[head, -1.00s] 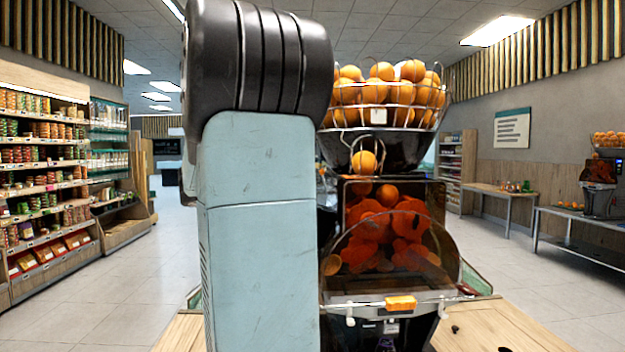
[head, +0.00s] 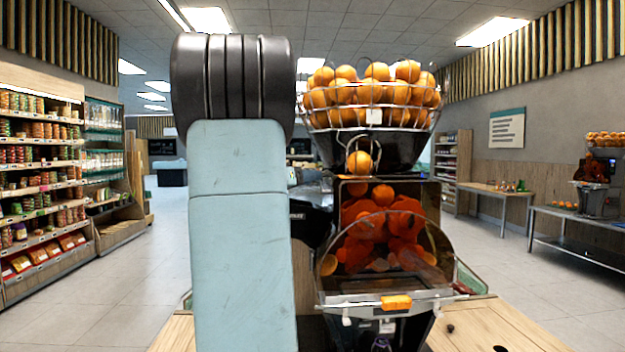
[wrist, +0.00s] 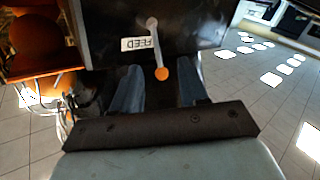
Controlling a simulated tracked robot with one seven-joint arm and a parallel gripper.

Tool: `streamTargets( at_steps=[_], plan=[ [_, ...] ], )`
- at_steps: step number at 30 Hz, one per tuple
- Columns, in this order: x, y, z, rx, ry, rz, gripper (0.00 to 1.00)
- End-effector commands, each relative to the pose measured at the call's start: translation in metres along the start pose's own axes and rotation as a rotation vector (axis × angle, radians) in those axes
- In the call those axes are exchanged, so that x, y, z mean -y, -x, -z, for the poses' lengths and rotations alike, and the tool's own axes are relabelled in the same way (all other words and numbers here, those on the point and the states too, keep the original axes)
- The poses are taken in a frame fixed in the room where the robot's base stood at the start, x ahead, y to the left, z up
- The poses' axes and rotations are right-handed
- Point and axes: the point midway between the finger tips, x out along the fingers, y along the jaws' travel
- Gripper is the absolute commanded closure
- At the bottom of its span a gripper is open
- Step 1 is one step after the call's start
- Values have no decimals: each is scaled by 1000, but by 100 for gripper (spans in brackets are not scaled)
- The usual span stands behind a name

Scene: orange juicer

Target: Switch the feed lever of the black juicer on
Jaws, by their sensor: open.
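The black juicer (head: 375,182) stands ahead, right of my arm in the head view, with oranges behind its clear front cover. In the wrist view, the juicer's dark side panel (wrist: 200,25) carries an upside-down FEED label (wrist: 140,43). Beside the label is the feed lever (wrist: 154,45), a grey stem with an orange knob (wrist: 162,74). My gripper (wrist: 163,88) is open, its two fingers apart on either side of the knob in the picture. Whether either finger touches the lever I cannot tell. My arm hides the lever and gripper in the head view.
A wire basket of oranges (head: 372,100) tops the juicer. The wooden counter (head: 495,325) shows at the front right. Stocked shelves (head: 40,185) stand at the left. Another juicer (head: 600,185) is on a side table at the right. Open tiled floor lies between.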

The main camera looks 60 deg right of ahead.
Motion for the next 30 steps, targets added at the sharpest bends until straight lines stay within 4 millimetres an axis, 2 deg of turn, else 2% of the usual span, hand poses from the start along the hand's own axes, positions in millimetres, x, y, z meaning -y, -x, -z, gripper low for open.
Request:
streamTargets(
  at_steps=[6, 16, 30],
  plan=[
    [0, -16, 0, -1, 0, 0, 57],
    [0, -19, 0, 0, 0, 0, 57],
    [0, -18, 0, 0, 0, 0, 100]
  ],
)
